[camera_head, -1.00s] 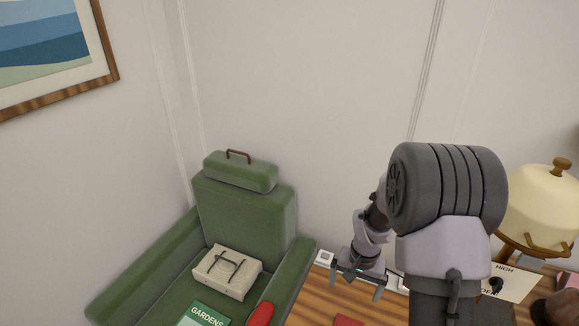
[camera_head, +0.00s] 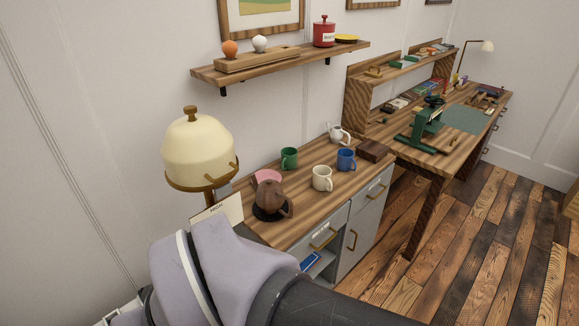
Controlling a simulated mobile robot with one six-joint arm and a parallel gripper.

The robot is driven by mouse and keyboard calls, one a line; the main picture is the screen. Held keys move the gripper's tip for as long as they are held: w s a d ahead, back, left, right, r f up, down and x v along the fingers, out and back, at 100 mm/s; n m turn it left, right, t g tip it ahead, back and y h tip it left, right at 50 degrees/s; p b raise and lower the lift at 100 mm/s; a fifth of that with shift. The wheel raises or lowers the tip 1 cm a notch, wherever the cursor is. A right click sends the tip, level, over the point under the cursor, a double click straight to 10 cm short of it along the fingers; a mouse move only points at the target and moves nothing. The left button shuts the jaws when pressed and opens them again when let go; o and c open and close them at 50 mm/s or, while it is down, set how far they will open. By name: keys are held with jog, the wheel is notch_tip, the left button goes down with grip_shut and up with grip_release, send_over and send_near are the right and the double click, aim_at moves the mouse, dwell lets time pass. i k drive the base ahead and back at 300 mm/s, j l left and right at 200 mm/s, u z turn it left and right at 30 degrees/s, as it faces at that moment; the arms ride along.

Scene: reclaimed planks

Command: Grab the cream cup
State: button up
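The cream cup (camera_head: 322,178) stands upright on the wooden top of a grey cabinet (camera_head: 300,212), near its front edge. A green mug (camera_head: 289,158) is behind it to the left, and a blue mug (camera_head: 346,159) is to its right. A brown pot (camera_head: 271,198) stands to its left. My arm crosses the bottom of the picture, left of and nearer than the cup. My gripper is out of the frame, so its state does not show.
A desk (camera_head: 450,162) adjoins on the right; the plank floor (camera_head: 450,245) in front is clear.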

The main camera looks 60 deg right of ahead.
aim_at(324, 181)
jog(key=z, duration=2.1)
jog(key=i+l+u, duration=0.2)
jog(key=u, duration=0.15)
jog(key=i+l+u, duration=0.7)
jog(key=l+u, duration=0.35)
jog(key=i+l+u, duration=0.2)
jog(key=l+u, duration=0.15)
jog(key=l, duration=0.15)
jog(key=l+u, duration=0.35)
jog(key=l, duration=0.15)
